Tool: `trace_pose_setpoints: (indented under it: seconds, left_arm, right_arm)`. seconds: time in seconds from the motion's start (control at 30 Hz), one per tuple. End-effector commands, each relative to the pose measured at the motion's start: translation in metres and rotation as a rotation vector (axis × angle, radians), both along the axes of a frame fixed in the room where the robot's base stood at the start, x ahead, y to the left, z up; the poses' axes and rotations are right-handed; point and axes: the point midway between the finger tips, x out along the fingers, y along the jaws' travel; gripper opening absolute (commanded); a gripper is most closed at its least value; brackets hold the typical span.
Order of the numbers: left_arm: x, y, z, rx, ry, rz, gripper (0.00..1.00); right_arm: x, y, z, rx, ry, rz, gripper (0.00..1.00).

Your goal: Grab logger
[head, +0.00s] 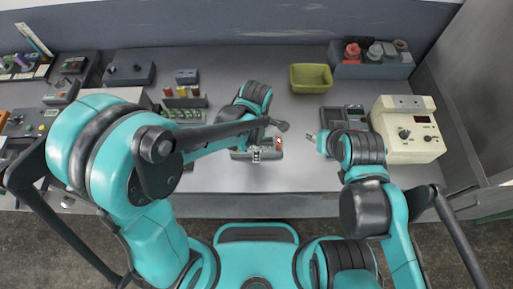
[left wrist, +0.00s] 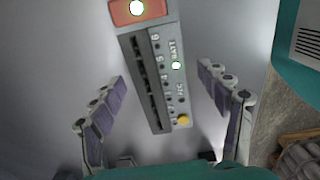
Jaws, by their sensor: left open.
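The logger (left wrist: 155,75) is a grey, long device with a row of dark slots, small printed numbers, a lit green light, a yellow button and an orange-red end. In the head view the logger (head: 278,142) lies on the grey bench near its front edge, partly hidden by my left gripper. My left gripper (head: 270,140) is open over it. In the left wrist view the fingers of my left gripper (left wrist: 165,110) stand on either side of the logger, with gaps on both sides. My right gripper (head: 318,138) is empty-looking at the right, beside a dark meter; its opening is too small to judge.
An olive bin (head: 311,79) stands at the back of the bench. A dark meter (head: 345,117) and a cream instrument box (head: 408,130) stand at the right. A blue-grey tray (head: 372,68) holds several items at the back right. The bench between the bin and logger is mostly clear.

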Motion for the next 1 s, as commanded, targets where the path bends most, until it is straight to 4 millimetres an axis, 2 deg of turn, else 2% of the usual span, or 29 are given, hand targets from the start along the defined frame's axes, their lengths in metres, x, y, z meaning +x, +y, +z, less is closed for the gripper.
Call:
trace_pose_setpoints:
  seconds: [0.1, 0.33, 0.5, 0.6, 1.0]
  left_arm:
    - [0.0001, 0.0003, -0.0102, 0.0, 0.0, 0.0, 0.76]
    - [0.0001, 0.0005, -0.0101, 0.0, 0.0, 0.0, 0.76]
    - [0.0001, 0.0006, -0.01, 0.0, 0.0, 0.0, 0.31]
    - [0.0001, 0.0006, -0.01, 0.0, -0.001, 0.0, 0.1]
    - [0.0027, 0.0034, -0.0043, 0.0, -0.001, -0.001, 0.1]
  right_arm:
    - [0.0, 0.0, -0.0039, 0.0, 0.0, 0.0, 0.4]
    - [0.0001, 0.0, -0.003, 0.0, 0.0, 0.0, 0.4]
    - [0.0001, 0.0, -0.003, 0.0, 0.0, 0.0, 0.4]
    - [0.0001, 0.0, -0.003, 0.0, 0.0, 0.0, 0.4]
    - [0.0, 0.0, 0.0011, 0.0, 0.0, 0.0, 0.4]
